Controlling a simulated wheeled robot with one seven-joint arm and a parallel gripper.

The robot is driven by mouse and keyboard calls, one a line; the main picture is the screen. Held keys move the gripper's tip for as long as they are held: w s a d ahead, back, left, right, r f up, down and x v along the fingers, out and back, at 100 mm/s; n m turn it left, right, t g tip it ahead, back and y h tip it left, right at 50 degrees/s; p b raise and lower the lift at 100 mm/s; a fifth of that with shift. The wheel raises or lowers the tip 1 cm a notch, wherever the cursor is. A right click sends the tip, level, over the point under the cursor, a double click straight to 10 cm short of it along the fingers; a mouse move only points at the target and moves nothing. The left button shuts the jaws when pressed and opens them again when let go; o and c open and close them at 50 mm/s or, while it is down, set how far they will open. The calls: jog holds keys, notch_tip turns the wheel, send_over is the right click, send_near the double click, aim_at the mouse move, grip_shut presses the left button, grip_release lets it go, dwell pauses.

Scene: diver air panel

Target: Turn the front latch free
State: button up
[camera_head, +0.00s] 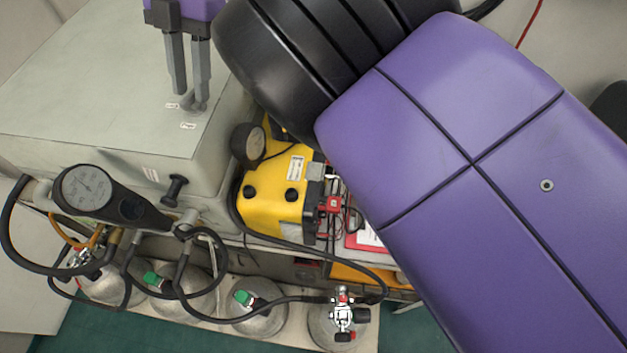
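My gripper (190,98), with a purple body and two grey fingers, points down over the light grey case (80,115) near its front right corner. A gap shows between the fingers, and nothing is clearly clamped between them. A small grey fitting (186,104) on the lid sits at the fingertips, partly hidden by them; it may be the front latch. I cannot tell whether the fingers touch it. Two small white labels lie beside it. A black knob-like handle (174,190) stands out from the case's front face, apart from my gripper.
A gauge on a black arm (87,188) and looping hoses stand in front of the case. A yellow unit (272,205) with a dial is to its right. Several cylinders (259,318) stand below. My purple arm hides the right side. The lid's left part is clear.

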jog(key=shift+d+m, duration=0.1)
jog(key=shift+m, duration=0.3)
